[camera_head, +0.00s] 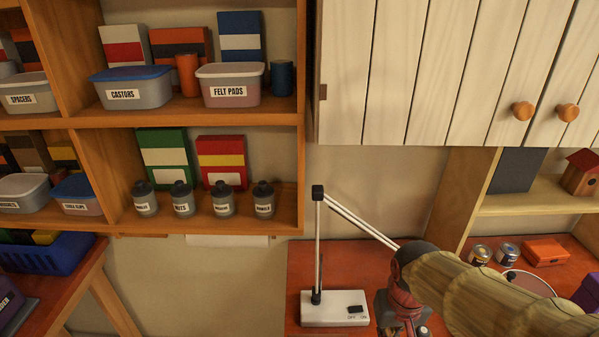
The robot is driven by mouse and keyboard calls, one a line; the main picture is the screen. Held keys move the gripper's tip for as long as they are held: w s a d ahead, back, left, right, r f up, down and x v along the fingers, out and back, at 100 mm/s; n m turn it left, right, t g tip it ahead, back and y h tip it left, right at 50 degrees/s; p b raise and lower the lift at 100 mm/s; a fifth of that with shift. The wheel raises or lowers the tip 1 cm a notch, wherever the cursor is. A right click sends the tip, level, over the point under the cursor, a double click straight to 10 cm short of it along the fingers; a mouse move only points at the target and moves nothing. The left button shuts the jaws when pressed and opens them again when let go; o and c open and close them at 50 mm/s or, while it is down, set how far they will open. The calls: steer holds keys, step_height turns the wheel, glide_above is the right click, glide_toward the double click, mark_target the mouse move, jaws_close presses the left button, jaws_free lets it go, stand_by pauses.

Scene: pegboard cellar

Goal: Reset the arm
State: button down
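My arm, in a beige segmented covering, comes in from the lower right corner and bends down at a dark rounded joint. Below that joint is a red and dark part with grey pieces, which seems to be my gripper (404,322). It is low in the picture, just right of the lamp base, and partly cut off by the bottom edge. Its fingers cannot be made out, so neither its opening nor anything in it can be told.
A desk lamp (318,245) with a white switch base (335,308) stands on the red bench close left of my gripper; its upper arm runs behind mine. Cans (480,254) and an orange box (545,252) are at right. Shelves (210,118) and a white cabinet (420,75) are above.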

steer(key=s+r+t+b, duration=0.4)
steer(key=s+b, duration=0.2)
steer(key=s, duration=0.1)
steer(key=shift+s+r, duration=0.15)
steer(key=shift+r, duration=0.25)
steer(key=shift+r+p, duration=0.1)
steer(key=shift+p, duration=0.35)
steer(key=w+f+g+p, duration=0.1)
steer(key=w+f+p, duration=0.2)
steer(key=w, duration=0.9)
steer(key=w+f+p, duration=0.3)
steer(key=w+f, duration=0.2)
steer(key=w, duration=0.8)
steer(key=shift+a+f+g, duration=0.25)
steer(key=shift+f+g, duration=0.05)
steer(key=shift+g, duration=0.1)
steer(key=shift+w, duration=0.1)
